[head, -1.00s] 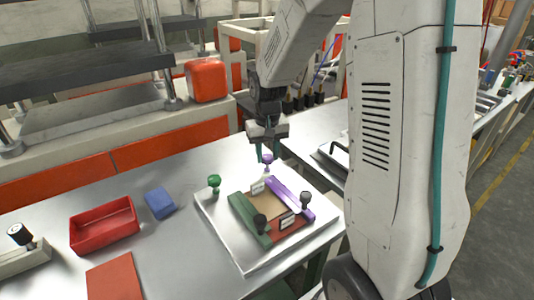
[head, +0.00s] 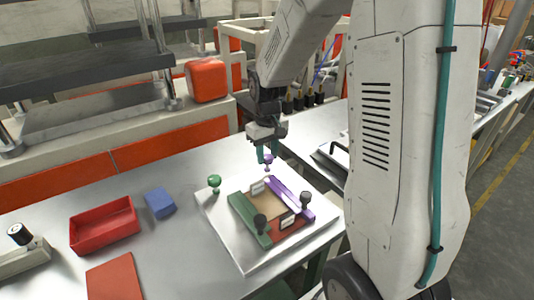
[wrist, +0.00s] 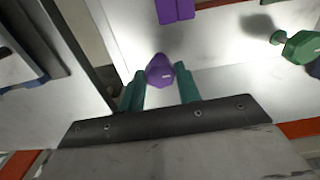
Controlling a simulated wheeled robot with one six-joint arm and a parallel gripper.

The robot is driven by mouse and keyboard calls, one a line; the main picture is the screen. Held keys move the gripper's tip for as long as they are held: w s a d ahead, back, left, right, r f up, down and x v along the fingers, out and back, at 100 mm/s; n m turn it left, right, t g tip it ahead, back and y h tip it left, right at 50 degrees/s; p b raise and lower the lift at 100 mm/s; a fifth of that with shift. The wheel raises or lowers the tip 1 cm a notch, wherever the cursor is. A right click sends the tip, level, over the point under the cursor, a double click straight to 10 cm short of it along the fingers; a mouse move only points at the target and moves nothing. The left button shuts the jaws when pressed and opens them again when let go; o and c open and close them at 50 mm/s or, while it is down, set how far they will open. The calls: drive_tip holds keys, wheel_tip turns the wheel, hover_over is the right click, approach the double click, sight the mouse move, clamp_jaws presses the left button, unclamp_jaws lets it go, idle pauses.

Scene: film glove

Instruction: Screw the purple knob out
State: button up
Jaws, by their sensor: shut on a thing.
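The purple knob (head: 268,158) is at the back edge of the white plate (head: 215,222), with a short stem showing below its head. My gripper (head: 267,156) reaches down over it from above, its teal fingers shut on the head. In the wrist view the purple knob (wrist: 160,68) shows at the tips of the fingers (wrist: 163,80). The stem's lower end is too small to tell whether it sits in the plate. The purple bar (head: 290,199) lies on the plate in front of the knob.
A green knob (head: 214,182) stands at the plate's left corner. A red tray (head: 104,228), blue block (head: 159,203) and red mat (head: 115,278) lie to the left.

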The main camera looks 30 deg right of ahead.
sight(267, 157)
drive_tip(key=o, duration=1)
wheel_tip(267, 157, up, 8)
drive_tip(key=shift+f, duration=0.15)
drive_tip(key=shift+t, duration=0.7)
drive_tip(key=s+a+r, duration=0.2)
drive_tip(key=s+a, duration=0.1)
drive_tip(key=s, duration=0.5)
drive_tip(key=s+a+r, duration=0.3)
drive_tip(key=s+a, duration=0.1)
drive_tip(key=s, duration=0.5)
drive_tip(key=s+a+r, duration=0.2)
drive_tip(key=s+a, duration=0.1)
drive_tip(key=s, duration=0.5)
drive_tip(key=shift+s+a+r, duration=0.25)
drive_tip(key=shift+s+a, duration=0.05)
drive_tip(key=shift+s, duration=0.1)
